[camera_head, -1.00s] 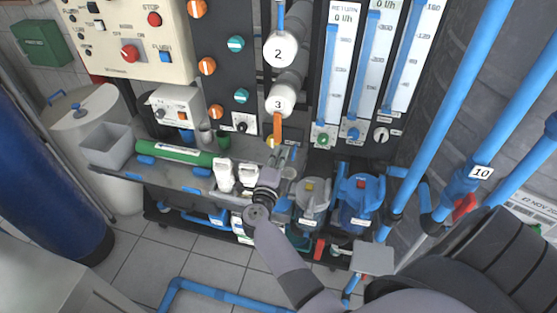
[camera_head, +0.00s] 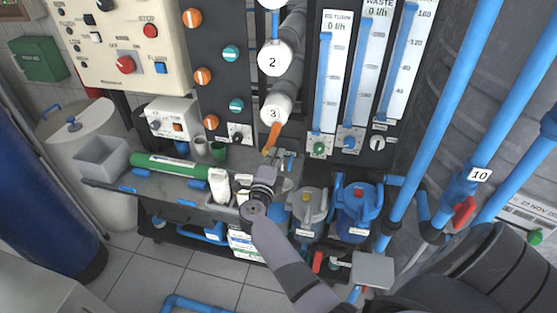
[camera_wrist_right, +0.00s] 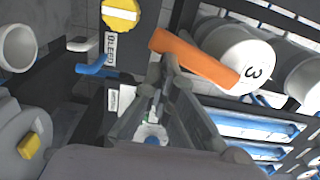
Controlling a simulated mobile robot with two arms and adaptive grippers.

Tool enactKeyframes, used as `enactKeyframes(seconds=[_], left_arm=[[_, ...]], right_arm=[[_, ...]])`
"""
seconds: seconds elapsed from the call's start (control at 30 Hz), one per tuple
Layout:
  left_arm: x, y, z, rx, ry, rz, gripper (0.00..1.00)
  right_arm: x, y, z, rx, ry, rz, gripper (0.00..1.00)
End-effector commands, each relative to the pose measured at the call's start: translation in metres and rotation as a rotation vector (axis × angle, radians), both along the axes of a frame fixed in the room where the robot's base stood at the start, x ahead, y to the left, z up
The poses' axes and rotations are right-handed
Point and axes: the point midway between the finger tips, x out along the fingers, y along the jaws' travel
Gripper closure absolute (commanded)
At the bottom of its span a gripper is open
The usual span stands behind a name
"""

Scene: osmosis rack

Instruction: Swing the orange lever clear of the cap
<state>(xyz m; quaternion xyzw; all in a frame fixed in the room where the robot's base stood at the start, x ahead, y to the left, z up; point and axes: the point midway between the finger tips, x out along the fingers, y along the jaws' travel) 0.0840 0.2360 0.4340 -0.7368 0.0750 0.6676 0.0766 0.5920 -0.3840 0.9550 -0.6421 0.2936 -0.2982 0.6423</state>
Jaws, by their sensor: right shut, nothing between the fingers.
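The orange lever (camera_head: 273,136) hangs below the white cap marked 3 (camera_head: 274,112) in the head view, slanting down to the left. In the right wrist view the lever (camera_wrist_right: 190,54) runs across the picture, and its right end overlaps the edge of cap 3 (camera_wrist_right: 245,52). My right gripper (camera_head: 270,160) is just below the lever's lower end. In the wrist view its shut fingertips (camera_wrist_right: 168,62) are at the lever's side, seemingly touching it, with nothing held between them. My left gripper is not in view.
Another cap marked 2 (camera_head: 274,60) is above. A yellow knob (camera_wrist_right: 120,12) is close to the lever in the wrist view. Flow meters (camera_head: 330,80) stand to the right, and a green cylinder (camera_head: 170,166) lies on the shelf at left. Blue pipes (camera_head: 450,110) rise at right.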

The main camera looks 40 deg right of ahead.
Motion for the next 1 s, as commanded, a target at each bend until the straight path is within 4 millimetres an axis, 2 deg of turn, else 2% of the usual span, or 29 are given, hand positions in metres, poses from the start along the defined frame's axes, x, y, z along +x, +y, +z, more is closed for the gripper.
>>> enactKeyframes(seconds=[0.37,1.0], left_arm=[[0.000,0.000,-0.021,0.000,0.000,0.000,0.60],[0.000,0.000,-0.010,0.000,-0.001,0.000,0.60]], right_arm=[[0.020,0.009,-0.001,-0.005,-0.004,-0.001,1.00],[0.042,0.029,0.017,-0.003,-0.001,0.001,1.00]])
